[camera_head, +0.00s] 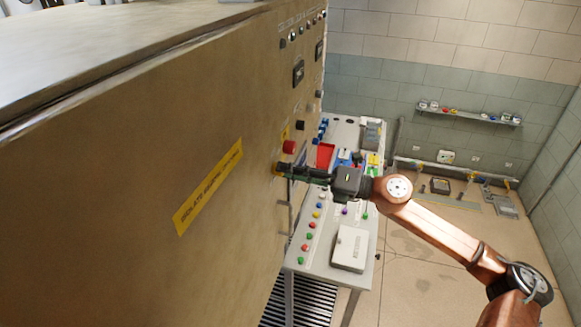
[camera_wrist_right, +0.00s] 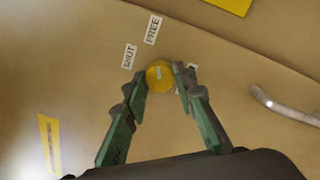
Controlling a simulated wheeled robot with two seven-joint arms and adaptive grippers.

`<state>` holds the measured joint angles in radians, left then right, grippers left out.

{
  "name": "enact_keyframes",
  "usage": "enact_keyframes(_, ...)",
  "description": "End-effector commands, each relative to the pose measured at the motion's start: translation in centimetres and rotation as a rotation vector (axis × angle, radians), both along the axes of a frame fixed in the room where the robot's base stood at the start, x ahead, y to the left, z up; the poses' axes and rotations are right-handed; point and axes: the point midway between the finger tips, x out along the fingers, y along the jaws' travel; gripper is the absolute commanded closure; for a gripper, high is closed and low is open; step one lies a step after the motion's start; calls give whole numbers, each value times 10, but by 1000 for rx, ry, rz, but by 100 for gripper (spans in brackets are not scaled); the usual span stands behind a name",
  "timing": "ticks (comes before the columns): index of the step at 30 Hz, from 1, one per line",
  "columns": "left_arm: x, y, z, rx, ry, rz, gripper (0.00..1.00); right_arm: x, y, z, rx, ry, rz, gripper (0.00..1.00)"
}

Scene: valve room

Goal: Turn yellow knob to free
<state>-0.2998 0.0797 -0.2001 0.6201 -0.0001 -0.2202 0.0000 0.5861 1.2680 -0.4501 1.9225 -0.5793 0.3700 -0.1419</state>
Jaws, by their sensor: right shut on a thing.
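The yellow knob (camera_wrist_right: 160,75) is a round knob with a pale mark on its face, mounted on the tan cabinet panel (camera_head: 130,160). In the wrist view a SHUT label (camera_wrist_right: 129,56) and a FREE label (camera_wrist_right: 152,29) sit above it. My right gripper (camera_wrist_right: 159,78), with green fingers, has one finger on each side of the knob and is shut on it. In the head view my right gripper (camera_head: 280,169) reaches the panel from the right and mostly hides the knob. My left gripper is not in view.
A red button (camera_head: 289,147) and a black knob (camera_head: 300,125) stick out of the panel just above the gripper. A curved metal handle (camera_wrist_right: 285,107) is to the right in the wrist view. A bench (camera_head: 338,285) with buttons and boxes stands behind my right arm.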

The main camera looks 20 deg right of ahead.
Motion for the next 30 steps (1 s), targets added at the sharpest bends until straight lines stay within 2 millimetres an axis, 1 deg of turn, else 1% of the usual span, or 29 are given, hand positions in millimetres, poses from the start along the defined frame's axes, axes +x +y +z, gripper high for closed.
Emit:
enact_keyframes(1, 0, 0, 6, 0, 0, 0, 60, 0, 0, 2, 22, 36, 0, 99)
enact_keyframes(3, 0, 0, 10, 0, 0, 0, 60, 0, 0, 2, 57, 87, 1, 99)
enact_keyframes(9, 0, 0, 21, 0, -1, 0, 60, 0, 0, 2, 144, 215, 0, 99)
enact_keyframes(15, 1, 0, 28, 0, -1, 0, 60, 0, 0, 1, 206, 306, 1, 99)
enact_keyframes(21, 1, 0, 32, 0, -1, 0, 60, 0, 0, 0, 242, 358, 0, 99)
enact_keyframes(30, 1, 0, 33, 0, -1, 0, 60, 0, 0, -1, 256, 379, -1, 99)
